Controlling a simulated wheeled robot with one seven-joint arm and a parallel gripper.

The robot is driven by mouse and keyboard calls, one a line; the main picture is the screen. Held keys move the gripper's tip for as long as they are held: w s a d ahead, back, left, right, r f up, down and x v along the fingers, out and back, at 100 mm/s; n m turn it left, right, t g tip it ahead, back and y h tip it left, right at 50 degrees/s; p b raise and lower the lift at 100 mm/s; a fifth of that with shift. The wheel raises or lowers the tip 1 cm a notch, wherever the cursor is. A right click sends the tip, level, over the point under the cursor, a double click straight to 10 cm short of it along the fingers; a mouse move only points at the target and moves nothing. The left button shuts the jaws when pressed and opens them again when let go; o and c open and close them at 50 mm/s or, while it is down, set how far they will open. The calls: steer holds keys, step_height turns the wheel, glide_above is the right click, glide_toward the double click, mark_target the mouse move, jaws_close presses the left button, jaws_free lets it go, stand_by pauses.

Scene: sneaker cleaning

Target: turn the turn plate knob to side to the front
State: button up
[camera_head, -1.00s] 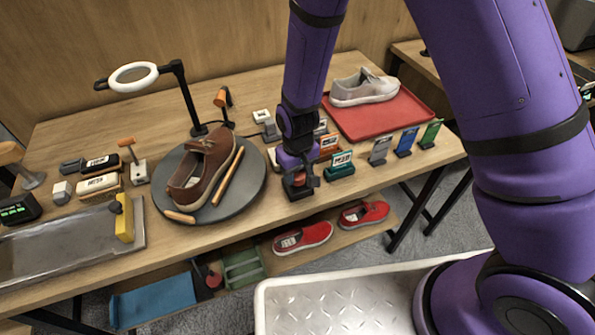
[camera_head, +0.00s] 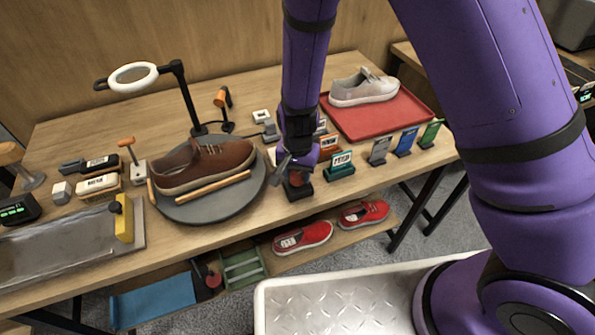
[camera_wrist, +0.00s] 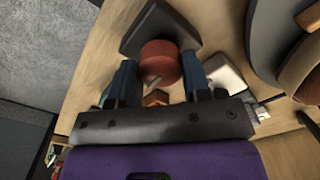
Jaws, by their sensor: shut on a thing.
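The turn plate (camera_head: 235,200) is a round dark grey disc on the table, with a brown laced shoe (camera_head: 205,165) on it. The shoe lies crosswise, its long side facing the front. The red turn plate knob (camera_wrist: 158,62) stands on a black base (camera_head: 300,192) just right of the plate. My gripper (camera_head: 296,174) is over this base. In the wrist view the two dark fingers (camera_wrist: 160,78) are on either side of the knob, shut on it. In the head view my gripper mostly hides the knob.
A wooden rod (camera_head: 200,188) lies along the shoe's front. A ring lamp (camera_head: 133,76) stands behind the plate. Right of my gripper are a green labelled holder (camera_head: 340,170) and several upright cards. A red tray (camera_head: 375,122) holds a pale shoe (camera_head: 363,88).

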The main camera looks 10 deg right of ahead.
mark_target(298, 173)
steer(key=shift+m, duration=0.5)
steer(key=o, duration=0.9)
steer(key=shift+o, duration=0.2)
step_height(298, 173, up, 11)
stand_by(0.5)
